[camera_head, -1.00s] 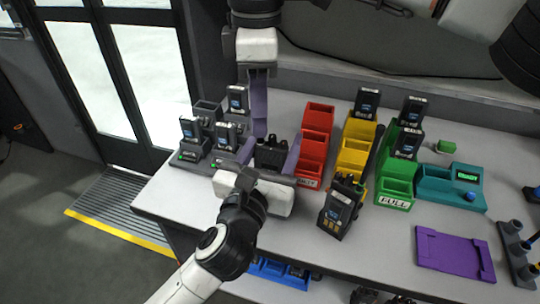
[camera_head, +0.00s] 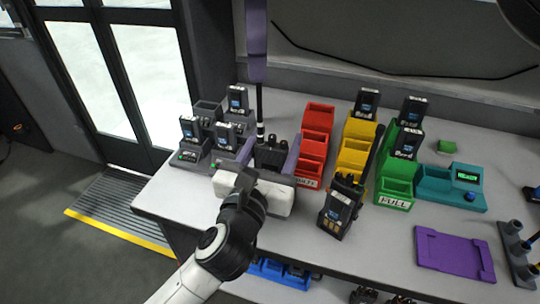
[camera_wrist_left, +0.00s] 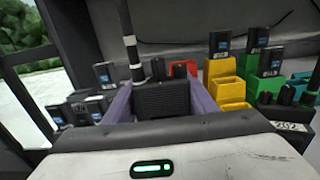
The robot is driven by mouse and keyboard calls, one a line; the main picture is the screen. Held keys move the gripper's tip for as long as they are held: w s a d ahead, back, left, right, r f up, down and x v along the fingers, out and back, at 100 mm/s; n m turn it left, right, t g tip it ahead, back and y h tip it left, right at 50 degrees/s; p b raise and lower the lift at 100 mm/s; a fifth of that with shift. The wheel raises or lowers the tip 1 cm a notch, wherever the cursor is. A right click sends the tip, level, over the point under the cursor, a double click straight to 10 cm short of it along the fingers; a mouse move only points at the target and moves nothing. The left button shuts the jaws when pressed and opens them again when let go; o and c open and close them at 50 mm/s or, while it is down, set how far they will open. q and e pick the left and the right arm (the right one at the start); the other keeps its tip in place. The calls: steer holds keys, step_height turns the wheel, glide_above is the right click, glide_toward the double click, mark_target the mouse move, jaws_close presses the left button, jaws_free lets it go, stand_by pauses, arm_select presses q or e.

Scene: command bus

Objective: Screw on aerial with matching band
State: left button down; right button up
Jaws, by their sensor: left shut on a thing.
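My left gripper (camera_head: 269,150) is shut on a black radio (camera_head: 272,157), its purple fingers on either side. The wrist view shows the radio (camera_wrist_left: 162,97) upright between them. A black aerial (camera_head: 259,101) with pale bands stands upright at the radio's top left; it also shows in the left wrist view (camera_wrist_left: 128,24). Its foot appears to meet the radio top, but I cannot tell how firmly it is seated. My right gripper (camera_head: 257,68) is seen edge-on, its purple finger just above the aerial's tip. I cannot tell whether it is open.
Red (camera_head: 313,148), yellow (camera_head: 352,157) and green (camera_head: 396,187) bins stand right of the held radio. Another radio with an aerial (camera_head: 340,208) stands near the front edge. A purple tray (camera_head: 454,253) and teal device (camera_head: 437,190) are further right.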

mark_target(269, 161)
arm_select(q)
steer(key=shift+s+d+f, duration=0.1)
steer(key=shift+d+f, duration=0.05)
steer(key=shift+f, duration=0.15)
arm_select(e)
steer(key=shift+r, duration=0.75)
arm_select(q)
steer(key=c, duration=0.8)
jaws_free()
steer(key=shift+o, duration=0.7)
steer(key=shift+r, duration=0.15)
arm_select(e)
steer(key=shift+d, duration=0.1)
arm_select(q)
steer(key=v, duration=1)
steer(key=shift+s+r, duration=0.1)
arm_select(e)
steer(key=shift+f, duration=0.15)
